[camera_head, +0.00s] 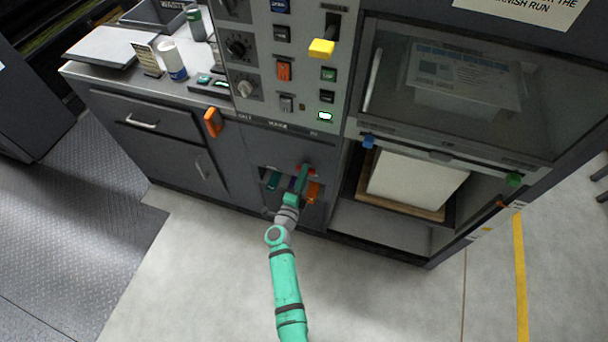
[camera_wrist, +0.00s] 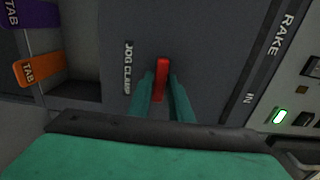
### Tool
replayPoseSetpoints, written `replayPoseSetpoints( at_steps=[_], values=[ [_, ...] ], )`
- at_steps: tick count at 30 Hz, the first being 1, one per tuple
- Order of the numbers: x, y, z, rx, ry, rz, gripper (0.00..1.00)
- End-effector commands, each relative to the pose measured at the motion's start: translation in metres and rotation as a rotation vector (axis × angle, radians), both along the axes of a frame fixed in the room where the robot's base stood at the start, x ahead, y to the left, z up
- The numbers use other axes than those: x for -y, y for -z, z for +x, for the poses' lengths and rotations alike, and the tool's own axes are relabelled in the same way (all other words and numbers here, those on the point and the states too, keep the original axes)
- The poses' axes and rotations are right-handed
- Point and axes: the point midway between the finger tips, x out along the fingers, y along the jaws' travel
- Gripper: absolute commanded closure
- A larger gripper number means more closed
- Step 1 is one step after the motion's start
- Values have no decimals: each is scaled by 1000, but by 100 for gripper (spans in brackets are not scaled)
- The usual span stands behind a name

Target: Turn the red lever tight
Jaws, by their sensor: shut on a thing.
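The red lever (camera_wrist: 161,72) stands on a dark panel beside a printed label reading "JOG CLAMP" in the wrist view. My gripper (camera_wrist: 163,85) has its two green fingers on either side of the lever and is shut on it.
Orange (camera_wrist: 42,70) and purple (camera_wrist: 32,14) tabs stick out of a recess beside the lever. An orange handle (camera_head: 212,122) sits up and left on the cabinet. To the right is an open bay with a white paper stack (camera_head: 415,185). The floor in front is clear.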

Motion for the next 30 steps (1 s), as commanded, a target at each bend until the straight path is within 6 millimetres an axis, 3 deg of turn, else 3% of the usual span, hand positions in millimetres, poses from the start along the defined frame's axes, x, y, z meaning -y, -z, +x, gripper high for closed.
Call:
replayPoseSetpoints(
  at_steps=[16, 17, 18, 30],
  values=[
    [0, 2, -1, 5, 0, 25, 100],
    [0, 2, -1, 5, 0, 25, 77],
    [0, 2, -1, 5, 0, 25, 67],
    [-4, 1, -6, 7, -3, 24, 67]
  ],
)
